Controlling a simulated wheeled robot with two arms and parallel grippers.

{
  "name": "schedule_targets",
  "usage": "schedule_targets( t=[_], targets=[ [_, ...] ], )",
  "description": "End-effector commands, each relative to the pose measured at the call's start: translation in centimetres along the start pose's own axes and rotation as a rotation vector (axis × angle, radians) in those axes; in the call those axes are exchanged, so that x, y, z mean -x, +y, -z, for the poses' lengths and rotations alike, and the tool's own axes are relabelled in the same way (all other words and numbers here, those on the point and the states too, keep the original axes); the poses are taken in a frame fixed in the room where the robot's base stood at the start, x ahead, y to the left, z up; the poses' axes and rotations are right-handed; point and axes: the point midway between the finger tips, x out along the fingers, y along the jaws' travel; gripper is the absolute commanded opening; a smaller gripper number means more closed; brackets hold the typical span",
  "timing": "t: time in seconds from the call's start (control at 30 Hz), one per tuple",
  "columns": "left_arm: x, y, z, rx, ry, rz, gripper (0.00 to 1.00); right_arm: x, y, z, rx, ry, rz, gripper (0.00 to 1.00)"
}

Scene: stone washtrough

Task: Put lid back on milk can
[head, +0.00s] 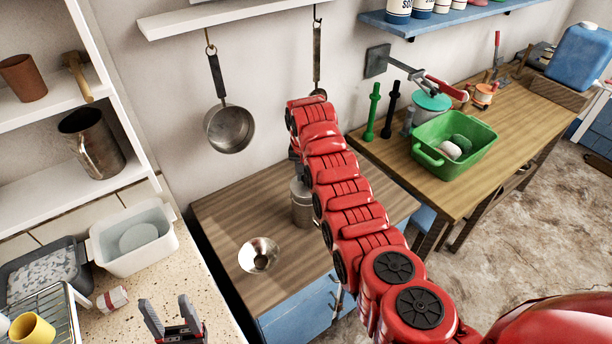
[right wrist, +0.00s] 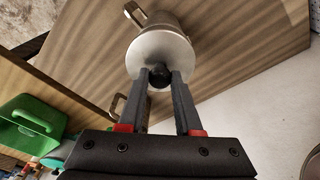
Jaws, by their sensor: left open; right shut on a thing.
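The grey metal milk can (head: 301,203) stands on the wooden top of the blue cabinet, partly hidden by my red right arm in the head view. In the right wrist view the can (right wrist: 155,20) shows behind the round silver lid (right wrist: 150,54), with handles at its sides. My right gripper (right wrist: 159,78) is shut on the lid's black knob. The lid lines up over the can's top; I cannot tell whether it rests on the rim or is held just above. My left gripper (head: 172,318) is open and empty over the speckled counter.
A shiny metal funnel (head: 259,255) sits on the cabinet top (head: 222,212) near the can. A pan (head: 231,129) hangs on the wall behind. A green tub (head: 455,144) stands on the wooden workbench at right. A white basin (head: 134,238) is on the left counter.

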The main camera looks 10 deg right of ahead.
Motion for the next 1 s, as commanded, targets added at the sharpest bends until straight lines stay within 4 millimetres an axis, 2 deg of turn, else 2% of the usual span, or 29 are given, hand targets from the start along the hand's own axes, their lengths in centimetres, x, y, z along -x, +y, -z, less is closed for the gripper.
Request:
schedule_targets(
  t=[0.43,0.47,0.6,0.67,0.87,1.0],
  targets=[
    [0.14,0.01,-0.02,0.0,0.0,0.0,0.59,0.0,-0.01,0.0,0.0,0.0,0.0,0.0],
    [0.14,0.01,-0.02,0.0,0.0,0.0,0.59,0.0,-0.01,0.0,0.0,0.0,0.0,0.35],
    [0.15,0.01,-0.03,0.0,0.0,0.0,0.59,0.0,-0.01,0.0,0.0,0.0,0.0,0.6],
    [0.15,0.01,-0.02,0.0,0.0,0.0,0.59,0.0,-0.01,0.0,0.0,0.0,0.0,0.68],
    [0.15,0.01,-0.03,0.0,0.0,0.0,0.59,-0.01,0.0,-0.01,0.0,0.0,0.0,0.68],
    [0.15,0.01,-0.03,0.0,0.0,0.0,0.59,-0.01,0.0,-0.01,0.0,0.0,0.0,0.93]
  ],
)
